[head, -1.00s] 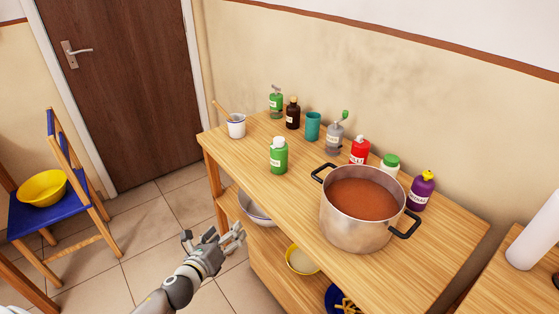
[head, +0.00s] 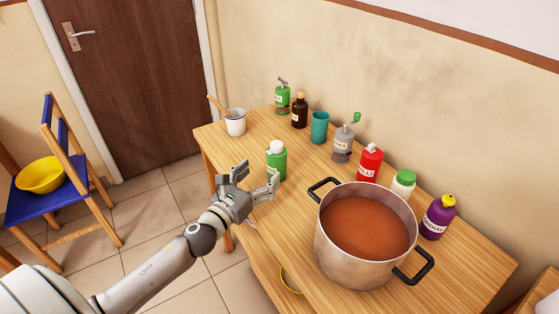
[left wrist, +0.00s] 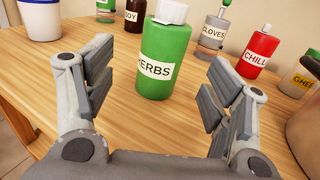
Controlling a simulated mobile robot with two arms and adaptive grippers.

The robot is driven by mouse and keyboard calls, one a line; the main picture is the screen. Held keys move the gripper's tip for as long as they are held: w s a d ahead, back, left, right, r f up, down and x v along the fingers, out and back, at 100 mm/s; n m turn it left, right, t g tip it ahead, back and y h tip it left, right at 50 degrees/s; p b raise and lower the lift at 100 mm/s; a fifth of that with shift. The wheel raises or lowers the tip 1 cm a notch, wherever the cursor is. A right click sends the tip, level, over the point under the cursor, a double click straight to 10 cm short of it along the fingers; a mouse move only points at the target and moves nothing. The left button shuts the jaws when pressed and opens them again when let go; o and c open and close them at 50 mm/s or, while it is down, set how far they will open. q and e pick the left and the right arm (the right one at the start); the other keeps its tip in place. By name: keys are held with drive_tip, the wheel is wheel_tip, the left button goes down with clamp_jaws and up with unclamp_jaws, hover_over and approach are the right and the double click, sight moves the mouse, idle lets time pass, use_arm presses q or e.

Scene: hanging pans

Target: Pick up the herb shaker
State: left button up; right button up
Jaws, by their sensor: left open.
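The herb shaker is a green bottle (head: 277,163) with a white cap and a white label, standing upright near the front left of the wooden table. In the left wrist view the herb shaker (left wrist: 164,58) shows its label "HERBS". My left gripper (head: 253,183) is open and empty just in front of it. In the left wrist view the left gripper's fingers (left wrist: 158,85) stand to either side of the shaker's lower part, with a gap on both sides. The shaker is a little beyond the fingertips or just between them; I cannot tell which. My right gripper is not in view.
A large pot of red-brown soup (head: 326,257) stands right of the shaker. Behind are a grey cloves bottle (head: 343,146), a red chilli bottle (head: 369,164), a teal cup (head: 320,128) and a dark bottle (head: 299,113). A white mug (head: 235,124) stands left. The tabletop around the shaker is clear.

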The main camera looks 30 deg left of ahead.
sight(271, 165)
use_arm(q)
drive_tip(key=w, duration=0.3)
drive_tip(key=shift+d, duration=0.1)
drive_tip(key=shift+w, duration=0.25)
drive_tip(key=w, duration=0.3)
drive_tip(key=shift+w+d, duration=0.45)
drive_tip(key=shift+w, duration=0.5)
drive_tip(key=c, duration=1.1)
drive_tip(key=shift+c, duration=0.4)
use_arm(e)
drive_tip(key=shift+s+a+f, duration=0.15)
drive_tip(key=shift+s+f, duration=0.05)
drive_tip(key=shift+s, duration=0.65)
